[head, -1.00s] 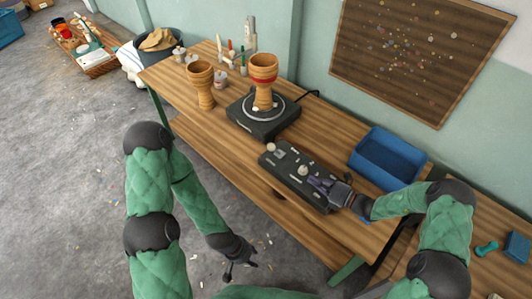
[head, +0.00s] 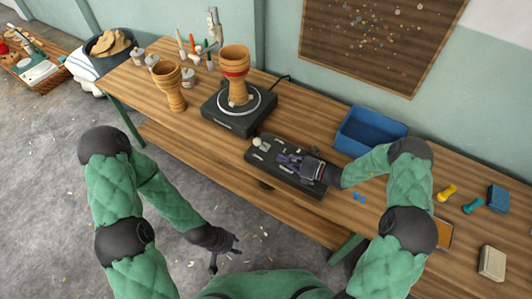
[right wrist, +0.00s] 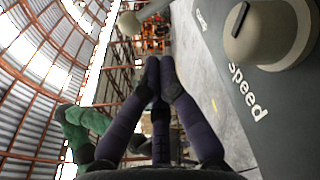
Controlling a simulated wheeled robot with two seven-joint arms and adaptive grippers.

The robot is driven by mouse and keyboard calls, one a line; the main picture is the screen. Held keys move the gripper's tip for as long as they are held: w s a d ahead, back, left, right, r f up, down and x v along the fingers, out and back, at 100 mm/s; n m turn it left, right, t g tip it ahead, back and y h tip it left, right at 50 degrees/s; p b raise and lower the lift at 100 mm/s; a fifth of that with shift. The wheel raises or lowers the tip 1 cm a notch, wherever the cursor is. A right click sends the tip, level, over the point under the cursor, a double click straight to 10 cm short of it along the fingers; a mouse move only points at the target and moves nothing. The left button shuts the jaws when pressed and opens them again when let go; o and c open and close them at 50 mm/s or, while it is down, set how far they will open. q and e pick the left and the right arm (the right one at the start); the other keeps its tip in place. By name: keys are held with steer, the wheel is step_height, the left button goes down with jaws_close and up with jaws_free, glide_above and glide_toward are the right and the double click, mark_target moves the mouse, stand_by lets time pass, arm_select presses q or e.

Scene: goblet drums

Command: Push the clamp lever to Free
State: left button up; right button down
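The dark control panel (head: 257,158) lies on the workbench in front of the turntable. My right gripper (head: 283,159) is over the panel, fingers pointing left. In the right wrist view its fingertips (right wrist: 157,72) are together with nothing between them. A lever with a pale round knob (right wrist: 129,23) shows at the top of that view, apart from the fingertips. I cannot read its setting, and the label near it is cut off. A pale dial marked Speed (right wrist: 270,35) is to the right. My left gripper (head: 226,252) hangs open and empty in front of the bench.
A goblet drum (head: 235,75) stands on the black turntable (head: 222,112), with another goblet drum (head: 170,88) to its left. A blue tray (head: 350,141) is behind and right of the panel. Pots and tools stand at the far left. The bench front edge is clear.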

steer(key=b+x, duration=0.2)
steer(key=x, duration=0.6)
steer(key=shift+w+a+f, duration=0.1)
steer(key=shift+a, duration=0.15)
steer(key=shift+w+a, duration=0.3)
steer(key=shift+a, duration=0.25)
steer(key=shift+w+d+r+m, duration=0.3)
steer(key=shift+r+m, duration=0.15)
steer(key=shift+m, duration=0.25)
steer(key=shift+w+d+r+m+y+p, duration=0.35)
steer(key=shift+w+r+m+p, duration=0.25)
steer(key=shift+m, duration=0.3)
steer(key=shift+w+d+r+m, duration=0.15)
steer(key=shift+w+d+m, duration=0.2)
steer(key=shift+m, duration=0.45)
steer(key=shift+w+d+r+m+p, duration=0.15)
steer(key=shift+w+m, duration=0.15)
steer(key=shift+m, duration=0.15)
steer(key=shift+w+d+m+p, duration=0.15)
steer(key=shift+w+d+m, duration=0.1)
steer(key=shift+m, duration=0.2)
steer(key=shift+w+d+m, duration=0.15)
steer(key=shift+w+m, duration=0.1)
steer(key=shift+m, duration=0.15)
steer(key=shift+w+d, duration=0.2)
steer(key=shift+w, duration=0.1)
steer(key=shift+w+d+b, duration=0.75)
steer(key=shift+w, duration=0.3)
